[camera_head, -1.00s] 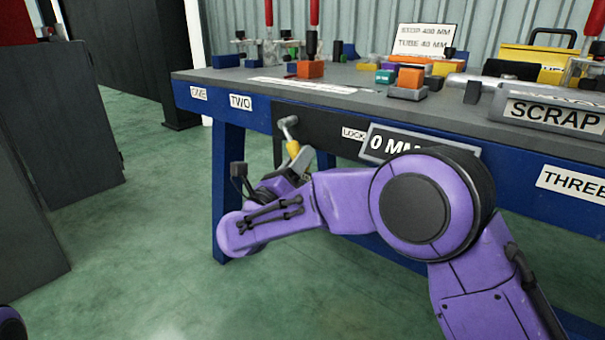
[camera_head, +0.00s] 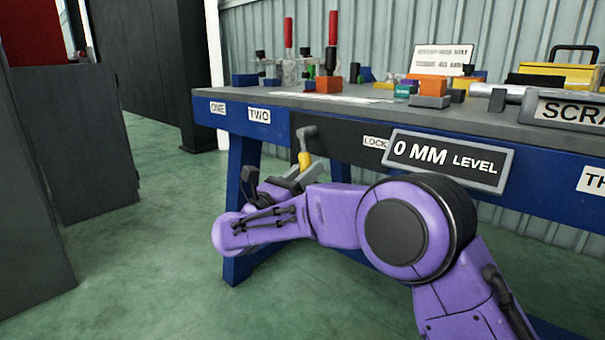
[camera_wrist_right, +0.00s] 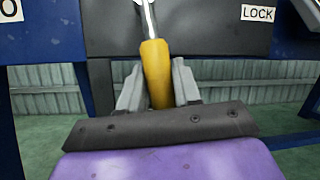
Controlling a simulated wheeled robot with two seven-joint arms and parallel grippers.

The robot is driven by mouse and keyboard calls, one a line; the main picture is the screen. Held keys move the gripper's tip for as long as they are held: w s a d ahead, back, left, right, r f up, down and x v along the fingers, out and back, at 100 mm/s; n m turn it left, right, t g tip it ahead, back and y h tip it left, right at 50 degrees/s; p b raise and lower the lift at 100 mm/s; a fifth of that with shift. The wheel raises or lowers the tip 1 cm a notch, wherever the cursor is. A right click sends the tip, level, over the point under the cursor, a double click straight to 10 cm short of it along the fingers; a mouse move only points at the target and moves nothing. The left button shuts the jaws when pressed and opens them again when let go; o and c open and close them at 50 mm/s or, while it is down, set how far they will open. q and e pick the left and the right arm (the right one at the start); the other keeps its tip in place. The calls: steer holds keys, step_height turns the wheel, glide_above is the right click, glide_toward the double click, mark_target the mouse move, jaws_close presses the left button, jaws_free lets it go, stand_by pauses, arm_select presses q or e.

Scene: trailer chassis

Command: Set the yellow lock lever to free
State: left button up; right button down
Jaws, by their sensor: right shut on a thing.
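The yellow lock lever (camera_head: 304,158) hangs from a grey pivot on the dark panel at the bench front, left of the LOCK label (camera_head: 375,142). In the right wrist view the yellow grip (camera_wrist_right: 156,72) hangs below a metal rod and leans slightly. My right gripper (camera_head: 304,170) is shut on the yellow grip, and its grey fingers (camera_wrist_right: 157,85) stand on either side of it. The lower end of the grip is hidden by the gripper body. My left gripper is not in view.
The blue workbench (camera_head: 350,155) carries clamps, blocks and an orange block (camera_head: 329,84) on top. A 0 MM LEVEL display (camera_head: 450,162) sticks out right of the lever. A grey cabinet (camera_head: 85,150) stands at the left. Green floor between is clear.

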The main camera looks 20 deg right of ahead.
steer(key=shift+r, duration=0.15)
steer(key=c, duration=0.9)
jaws_free()
steer(key=shift+w, duration=0.1)
steer(key=shift+o, duration=0.2)
steer(key=shift+a, duration=0.1)
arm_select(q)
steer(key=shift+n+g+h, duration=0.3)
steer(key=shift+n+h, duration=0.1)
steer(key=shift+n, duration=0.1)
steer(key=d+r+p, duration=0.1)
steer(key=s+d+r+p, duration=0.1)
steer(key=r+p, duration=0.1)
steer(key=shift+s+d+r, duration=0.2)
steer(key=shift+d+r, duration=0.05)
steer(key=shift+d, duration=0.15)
arm_select(e)
steer(key=v, duration=1)
steer(key=shift+f, duration=0.2)
steer(key=shift+a, duration=0.15)
